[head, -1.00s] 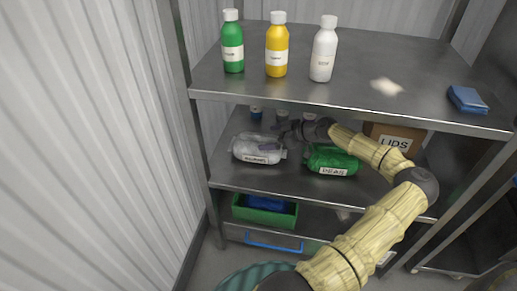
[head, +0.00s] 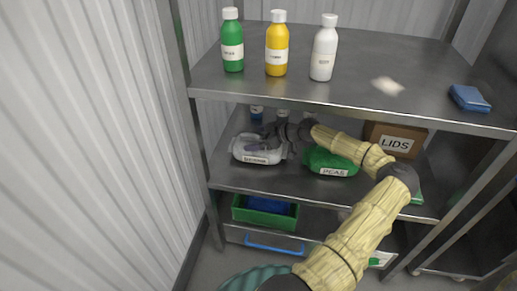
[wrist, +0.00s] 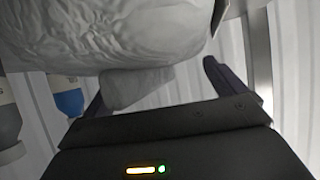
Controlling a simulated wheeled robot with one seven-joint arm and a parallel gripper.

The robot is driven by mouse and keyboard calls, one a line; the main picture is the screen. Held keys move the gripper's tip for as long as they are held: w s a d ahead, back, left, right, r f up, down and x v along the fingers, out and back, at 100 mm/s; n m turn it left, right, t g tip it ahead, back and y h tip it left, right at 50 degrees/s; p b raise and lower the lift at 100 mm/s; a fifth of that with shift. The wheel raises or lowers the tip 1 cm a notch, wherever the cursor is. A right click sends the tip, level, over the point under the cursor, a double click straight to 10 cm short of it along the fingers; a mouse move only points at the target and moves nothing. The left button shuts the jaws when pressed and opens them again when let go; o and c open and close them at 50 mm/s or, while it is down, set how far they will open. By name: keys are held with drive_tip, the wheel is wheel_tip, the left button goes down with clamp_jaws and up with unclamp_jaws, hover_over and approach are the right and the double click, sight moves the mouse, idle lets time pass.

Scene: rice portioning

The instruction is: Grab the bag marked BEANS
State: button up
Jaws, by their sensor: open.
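No label in view reads clearly as BEANS. A whitish bag (head: 257,151) lies on the left of the middle shelf; its label is too small to read. A green bag (head: 330,161) beside it on the right has a label that appears to read PEAS. My gripper (head: 277,140) is open at the whitish bag's upper right side and overlaps it in the head view. In the wrist view my gripper (wrist: 155,85) has its fingers apart, with the whitish bag (wrist: 110,35) close in front and a lump of it between them. Contact cannot be told.
Green, yellow and white bottles (head: 323,50) and a blue cloth (head: 468,98) are on the top shelf (head: 350,102) above my arm. A LIDS box (head: 395,140) stands right. Small bottles stand behind the bags. A green bin (head: 265,212) is below.

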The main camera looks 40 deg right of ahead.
drive_tip(key=shift+c, duration=0.4)
clamp_jaws()
drive_tip(key=shift+s+f, duration=0.1)
drive_tip(key=shift+a+f, duration=0.1)
idle(0.9)
